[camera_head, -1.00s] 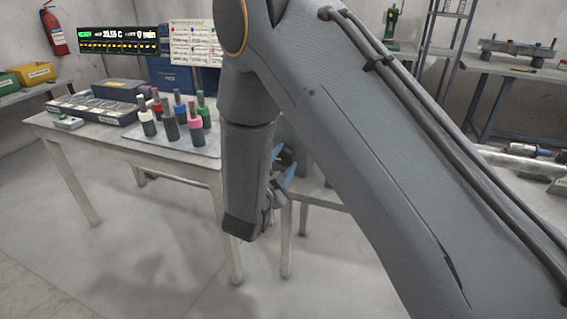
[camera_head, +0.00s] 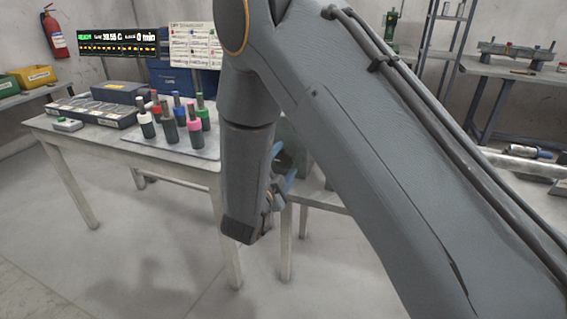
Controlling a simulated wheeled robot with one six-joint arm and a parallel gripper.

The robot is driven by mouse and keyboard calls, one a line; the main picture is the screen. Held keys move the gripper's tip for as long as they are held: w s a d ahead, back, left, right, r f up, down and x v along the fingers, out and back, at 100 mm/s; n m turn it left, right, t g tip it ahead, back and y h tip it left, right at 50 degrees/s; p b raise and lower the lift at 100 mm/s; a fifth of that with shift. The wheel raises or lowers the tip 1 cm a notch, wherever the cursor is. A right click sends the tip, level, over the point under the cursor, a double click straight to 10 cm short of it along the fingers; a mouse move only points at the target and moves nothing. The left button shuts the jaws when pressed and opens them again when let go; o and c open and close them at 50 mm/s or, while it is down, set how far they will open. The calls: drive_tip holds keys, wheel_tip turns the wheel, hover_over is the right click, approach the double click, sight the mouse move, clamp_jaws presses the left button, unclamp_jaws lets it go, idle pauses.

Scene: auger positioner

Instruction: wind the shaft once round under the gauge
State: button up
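My arm fills the middle and right of the view. My gripper (camera_head: 283,172) is partly hidden behind its wrist, low in the middle. Bluish finger parts show beside a dark, rounded part of something grey on the bench behind. I cannot tell whether the fingers are open, shut or touching it. I cannot make out the shaft or the gauge; my arm covers much of the bench behind it.
A table (camera_head: 55,133) at left holds a pale tray (camera_head: 165,147) with several colour-banded, dark-topped pieces, plus dark boxes (camera_head: 100,112). A lit display (camera_head: 118,43) stands behind. A bench (camera_head: 520,72) is at far right. Floor at lower left is clear.

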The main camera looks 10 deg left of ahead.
sight(290, 164)
drive_tip(key=v, duration=0.7)
drive_tip(key=shift+s+b, duration=0.4)
drive_tip(key=shift+b, duration=0.05)
drive_tip(key=shift+w, duration=0.1)
drive_tip(key=w+d+n+g+y, duration=0.1)
drive_tip(key=n, duration=0.1)
drive_tip(key=w+d+r+n+g+y, duration=0.1)
drive_tip(key=w+n+g, duration=0.1)
drive_tip(key=shift+w+d+y, duration=0.1)
drive_tip(key=shift+d+y, duration=0.2)
drive_tip(key=shift+d+n+g+y, duration=0.3)
drive_tip(key=shift+d+n+g, duration=0.1)
drive_tip(key=shift+n, duration=0.5)
drive_tip(key=s+d+r+n+g+p, duration=0.1)
drive_tip(key=s+d+n+g, duration=0.3)
drive_tip(key=s+d, duration=0.8)
drive_tip(key=s+d+n+g+y+p, duration=0.1)
drive_tip(key=s+d+n+g+p, duration=0.1)
drive_tip(key=s+d+n+g, duration=0.3)
drive_tip(key=s+d+g, duration=0.4)
drive_tip(key=s+d, duration=0.3)
drive_tip(key=s, duration=0.1)
drive_tip(key=shift+s+d+r+n+g, duration=0.25)
drive_tip(key=shift+d+r+n+g, duration=0.05)
drive_tip(key=shift+d+r, duration=0.1)
